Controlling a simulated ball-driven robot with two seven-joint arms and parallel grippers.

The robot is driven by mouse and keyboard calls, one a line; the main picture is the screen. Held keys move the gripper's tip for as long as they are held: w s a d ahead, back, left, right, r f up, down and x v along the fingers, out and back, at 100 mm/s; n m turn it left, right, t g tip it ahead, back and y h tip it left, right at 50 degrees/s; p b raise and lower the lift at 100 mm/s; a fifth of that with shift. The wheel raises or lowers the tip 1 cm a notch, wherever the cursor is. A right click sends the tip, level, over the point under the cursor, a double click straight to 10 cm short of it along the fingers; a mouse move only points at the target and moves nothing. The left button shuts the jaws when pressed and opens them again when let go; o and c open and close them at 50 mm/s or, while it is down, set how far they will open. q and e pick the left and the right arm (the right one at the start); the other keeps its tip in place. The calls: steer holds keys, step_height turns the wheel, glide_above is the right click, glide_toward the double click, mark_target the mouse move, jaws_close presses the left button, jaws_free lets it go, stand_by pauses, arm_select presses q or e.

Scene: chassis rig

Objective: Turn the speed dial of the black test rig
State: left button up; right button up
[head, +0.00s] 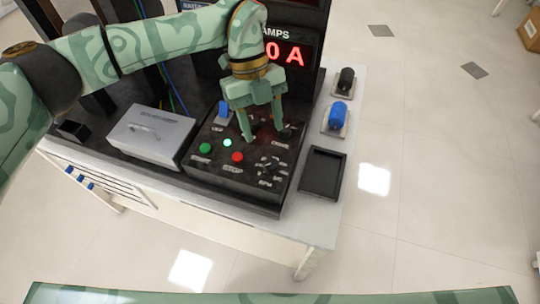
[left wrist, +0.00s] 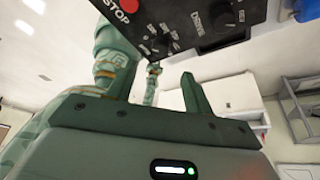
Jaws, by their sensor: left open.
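The black test rig (head: 240,199) stands on a white bench. A dark dial with a ring of marks, labelled RPM (head: 269,165), sits on the near right of its sloping panel. In the left wrist view, a dial with marks (left wrist: 161,43) is near a red STOP button (left wrist: 127,5) and a DRIVE knob (left wrist: 223,15). My left gripper (head: 265,134) points down at the panel, behind the RPM dial in the head view. Its fingers are apart with nothing seen between them. Contact with the panel cannot be told. My right gripper cannot be made out.
On the panel are a green button (head: 205,148), a lit lamp (head: 227,142), a red button (head: 237,157) and a blue switch (head: 223,109). A grey box (head: 150,136) is to the left. A black tray (head: 322,172) and a blue knob (head: 338,115) are to the right.

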mark_target(271, 163)
arm_select(q)
steer(key=b+x, duration=0.1)
steer(key=x, duration=0.7)
steer(key=shift+s+d+f, duration=0.15)
steer(key=shift+s+f, duration=0.05)
steer(key=shift+f, duration=0.15)
steer(key=c, duration=1)
